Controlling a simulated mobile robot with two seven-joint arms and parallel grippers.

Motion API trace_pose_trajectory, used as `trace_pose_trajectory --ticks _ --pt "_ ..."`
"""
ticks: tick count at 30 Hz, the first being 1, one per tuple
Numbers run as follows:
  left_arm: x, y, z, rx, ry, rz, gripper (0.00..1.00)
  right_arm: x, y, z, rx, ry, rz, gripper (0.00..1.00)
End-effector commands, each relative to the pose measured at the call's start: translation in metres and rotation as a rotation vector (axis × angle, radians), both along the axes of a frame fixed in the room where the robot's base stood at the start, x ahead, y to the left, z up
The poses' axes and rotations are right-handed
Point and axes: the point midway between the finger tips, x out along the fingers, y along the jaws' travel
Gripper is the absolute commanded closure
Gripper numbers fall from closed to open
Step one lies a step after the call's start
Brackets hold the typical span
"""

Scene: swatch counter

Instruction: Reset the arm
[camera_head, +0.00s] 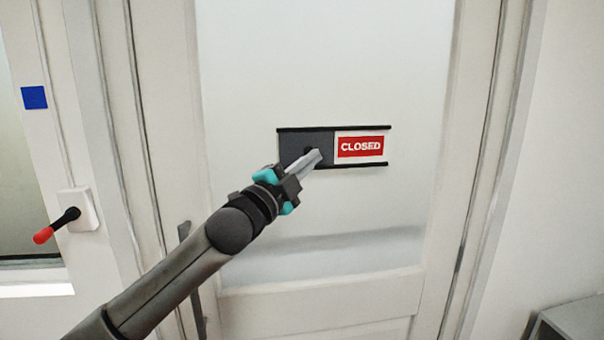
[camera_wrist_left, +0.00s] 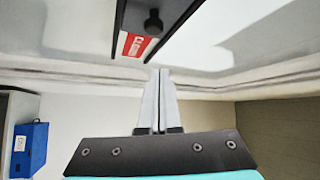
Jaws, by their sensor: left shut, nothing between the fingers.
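My left arm comes in from the lower left in the head view, and its gripper (camera_head: 318,156) is shut and empty in front of the sliding sign (camera_head: 305,143) on the door. The sign has a dark grey slider on its left part and shows a red CLOSED panel (camera_head: 360,147) on its right. A dark round knob on the slider is partly hidden behind my fingertips. In the left wrist view, the shut fingers (camera_wrist_left: 160,85) point toward the sign, and the knob (camera_wrist_left: 153,22) stands clear of them. My right gripper is in neither view.
The white door (camera_head: 330,60) has a frosted pane and a dark handle at its left edge, partly behind my arm. A lever with a red tip (camera_head: 43,235) sits on a white plate at left. A blue square (camera_head: 34,97) is above it. A blue box (camera_wrist_left: 30,150) shows in the wrist view.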

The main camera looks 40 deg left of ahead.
Motion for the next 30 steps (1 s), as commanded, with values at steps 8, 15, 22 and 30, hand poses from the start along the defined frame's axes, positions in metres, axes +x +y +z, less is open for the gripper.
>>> trace_pose_trajectory --ticks 8,15,22,30 --pt "-0.022 -0.001 -0.008 0.0 0.002 -0.001 1.0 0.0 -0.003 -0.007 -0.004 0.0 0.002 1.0" --pt "-0.027 -0.002 -0.008 0.0 0.0 0.0 1.0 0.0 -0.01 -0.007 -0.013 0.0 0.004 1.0" --pt "-0.024 0.004 -0.02 -0.018 0.017 0.008 1.0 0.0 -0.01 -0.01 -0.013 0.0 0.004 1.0" --pt "-0.008 0.053 -0.175 -0.226 0.223 0.111 1.0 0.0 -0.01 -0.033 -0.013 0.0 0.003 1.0"
